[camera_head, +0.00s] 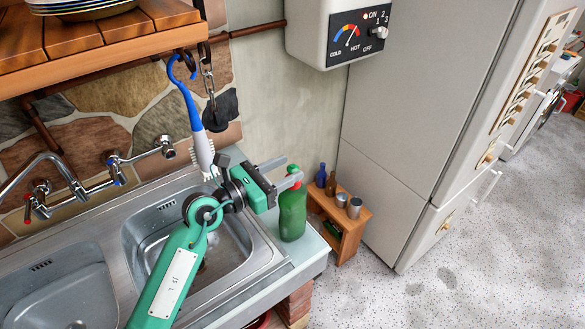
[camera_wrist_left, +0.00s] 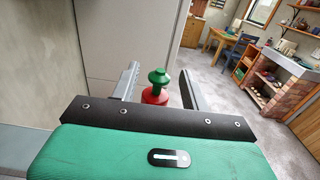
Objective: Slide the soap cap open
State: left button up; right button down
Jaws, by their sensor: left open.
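The soap bottle (camera_head: 292,217) is green and stands upright on the counter's right end, beside the sink. Its green cap (camera_wrist_left: 157,76) sits above a red collar (camera_wrist_left: 155,96). My left gripper (camera_head: 293,167) is open at the height of the bottle's top. In the left wrist view, the cap and collar show between its two fingers, with a gap on each side. In the head view the near finger partly covers the red collar. The bottle's body is hidden below the gripper in the left wrist view. My right gripper is in neither view.
A blue-handled brush (camera_head: 190,112) hangs close behind my left wrist. The metal sink (camera_head: 262,252) lies below my arm. A small wooden shelf (camera_head: 351,228) with bottles and cups stands right of the counter, before the pale fridge (camera_head: 400,130). A wooden shelf (camera_head: 110,38) overhangs the sink.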

pick_arm(q)
jog(key=b+v, duration=0.3)
jog(key=v, duration=0.8)
jog(key=shift+s+f, duration=0.1)
